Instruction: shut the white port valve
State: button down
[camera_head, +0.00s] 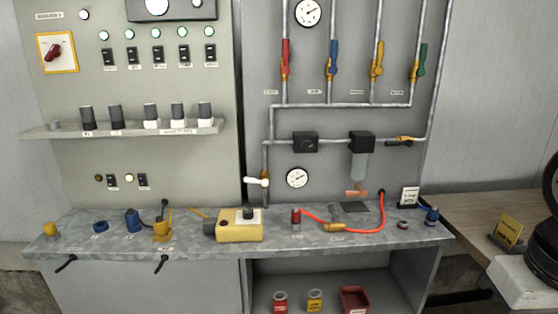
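The white port valve (257,181) is low on the left end of the panel's grey piping (265,158). Its white handle points left, roughly level, across a vertical pipe that runs down toward the bench. The handle looks small here, and its exact angle is hard to tell. My gripper is not in view, and nothing is seen touching the valve.
Below the valve, a yellow box (240,232) with a dark knob stands on the grey bench (190,243). A red hose (350,231) curves over the bench to its right. Red, blue, yellow and green valves (332,62) line the upper pipes. A shelf (60,133) juts out left.

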aim_at(264, 183)
jog(key=u, duration=0.05)
jog(key=i, duration=0.6)
jog(key=u, duration=0.85)
jog(key=i, duration=0.5)
jog(key=u, duration=0.5)
